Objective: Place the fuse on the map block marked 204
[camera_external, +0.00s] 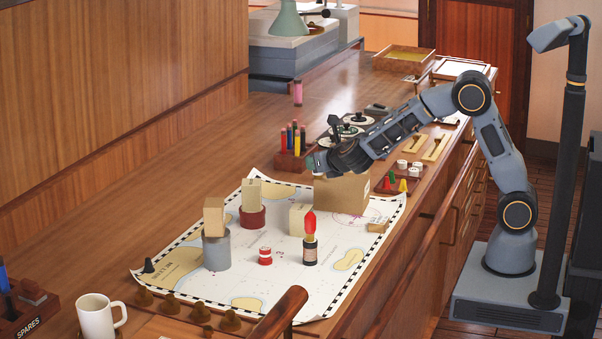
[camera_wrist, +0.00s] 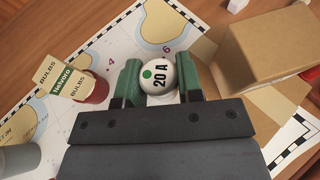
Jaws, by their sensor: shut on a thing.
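In the wrist view the fuse (camera_wrist: 168,74) is a round white piece with a green dot and "20 A" on its face. My gripper (camera_wrist: 160,82) is shut on it, with a green finger on each side. In the external view my gripper (camera_external: 322,160) is just above the left end of a cardboard box, and the fuse is hard to make out. The chart (camera_external: 230,275) lies on the counter below. No marking 204 is legible in either view, so I cannot tell which part of the chart bears it.
The cardboard box (camera_external: 341,193) stands close under my gripper. On the chart, pale boxes sit on a grey cylinder (camera_external: 216,250) and a red cylinder (camera_external: 252,218). The chart's front part has clear room.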

